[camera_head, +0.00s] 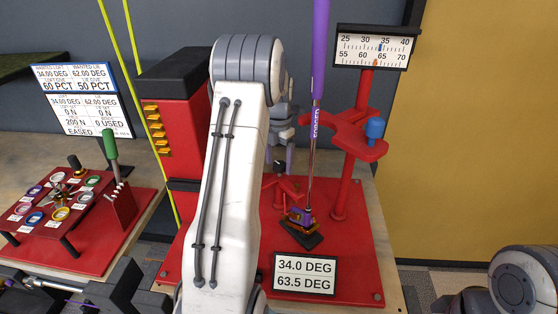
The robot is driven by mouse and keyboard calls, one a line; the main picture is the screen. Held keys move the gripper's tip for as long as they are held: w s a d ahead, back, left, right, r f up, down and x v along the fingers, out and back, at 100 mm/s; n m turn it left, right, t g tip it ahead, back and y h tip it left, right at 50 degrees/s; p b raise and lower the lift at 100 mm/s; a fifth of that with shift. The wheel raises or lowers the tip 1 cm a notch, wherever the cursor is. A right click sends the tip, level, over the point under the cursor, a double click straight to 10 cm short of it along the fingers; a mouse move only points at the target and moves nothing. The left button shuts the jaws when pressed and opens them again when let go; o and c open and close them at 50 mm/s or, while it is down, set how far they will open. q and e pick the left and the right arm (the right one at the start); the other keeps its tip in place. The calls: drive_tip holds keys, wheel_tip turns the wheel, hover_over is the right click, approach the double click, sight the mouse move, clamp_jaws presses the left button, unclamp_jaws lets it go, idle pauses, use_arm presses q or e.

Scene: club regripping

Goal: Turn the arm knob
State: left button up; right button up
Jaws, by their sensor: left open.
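A blue knob (375,128) stands upright on the end of a red arm (345,136) on a red post. A club with a purple grip (320,45) and a steel shaft stands nearly upright, its head (301,218) held low in a fixture. My left gripper (279,160) is behind my white arm link, left of the shaft and apart from the blue knob. It is open, with narrow fingers partly hidden. A small red part (286,187) is below it; whether they touch is unclear. My right gripper is not seen.
A scale board (374,48) tops the post. A display (304,274) reads 34.0 DEG and 63.5 DEG. A red tower (176,125) and a green-handled lever (110,145) are to the left. A red tray with coloured rings (60,214) is at far left. My arm hides the middle.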

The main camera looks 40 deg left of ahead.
use_arm(q)
clamp_jaws()
drive_tip(key=shift+m, duration=0.3)
